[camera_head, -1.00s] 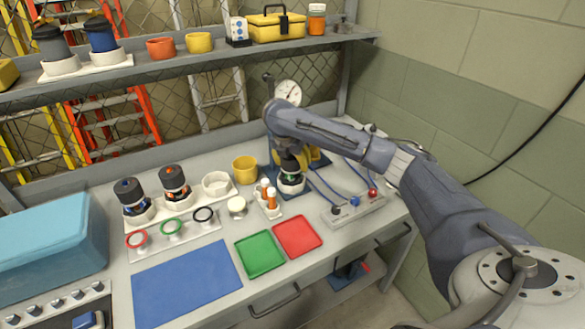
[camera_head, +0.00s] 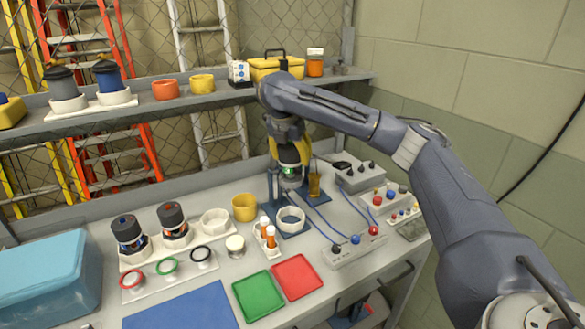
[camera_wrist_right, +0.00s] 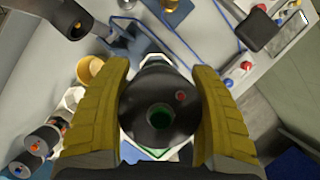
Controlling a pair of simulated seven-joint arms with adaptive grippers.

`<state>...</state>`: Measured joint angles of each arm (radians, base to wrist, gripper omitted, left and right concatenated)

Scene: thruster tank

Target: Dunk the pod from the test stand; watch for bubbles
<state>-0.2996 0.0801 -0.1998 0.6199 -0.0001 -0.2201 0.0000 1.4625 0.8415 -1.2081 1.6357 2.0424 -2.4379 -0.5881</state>
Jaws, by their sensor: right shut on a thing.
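My right gripper (camera_head: 289,160) is shut on a dark round pod (camera_head: 290,174) with a green band. I hold it upright in the air above the test stand. In the right wrist view the pod's dark top (camera_wrist_right: 160,110), with a red dot and a green centre, sits between the yellow fingers (camera_wrist_right: 161,105). The test stand's white ring holder (camera_head: 291,220) stands empty on a blue base below the pod. A light-blue box (camera_head: 40,285), which looks like the tank, is at the far left; no bubbles can be made out. My left gripper is not in view.
Two other pods (camera_head: 129,236) stand in a white rack beside an empty white cup (camera_head: 214,221). Green (camera_head: 258,295) and red (camera_head: 297,276) trays lie in front. Control boxes (camera_head: 355,249) fill the right; a shelf (camera_head: 210,102) runs behind.

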